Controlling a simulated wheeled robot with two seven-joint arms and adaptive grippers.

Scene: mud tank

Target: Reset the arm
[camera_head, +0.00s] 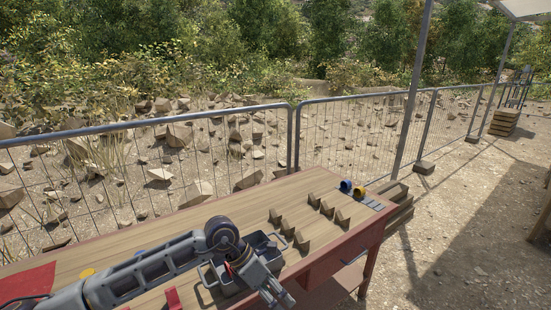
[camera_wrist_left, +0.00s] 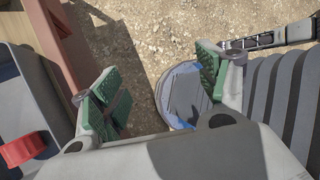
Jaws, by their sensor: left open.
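My left arm (camera_head: 160,268) reaches in from the left over the wooden table (camera_head: 215,220) in the head view. Its left gripper (camera_head: 276,294) hangs at the table's front edge, past a grey tray (camera_head: 262,243). In the left wrist view the left gripper (camera_wrist_left: 160,86) is open, its green-padded fingers wide apart with nothing held between them. A round grey thing with blue on it (camera_wrist_left: 183,95) shows below, near the right finger; I cannot tell what it is. My right gripper is not in view.
Several brown wedge-shaped blocks (camera_head: 302,241) stand on the table's right half. Blue and yellow round items (camera_head: 346,186) sit at its far right corner. A red item (camera_head: 173,298) lies near the front. A wire fence (camera_head: 240,150) runs behind. Bare ground (camera_head: 460,240) is open at the right.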

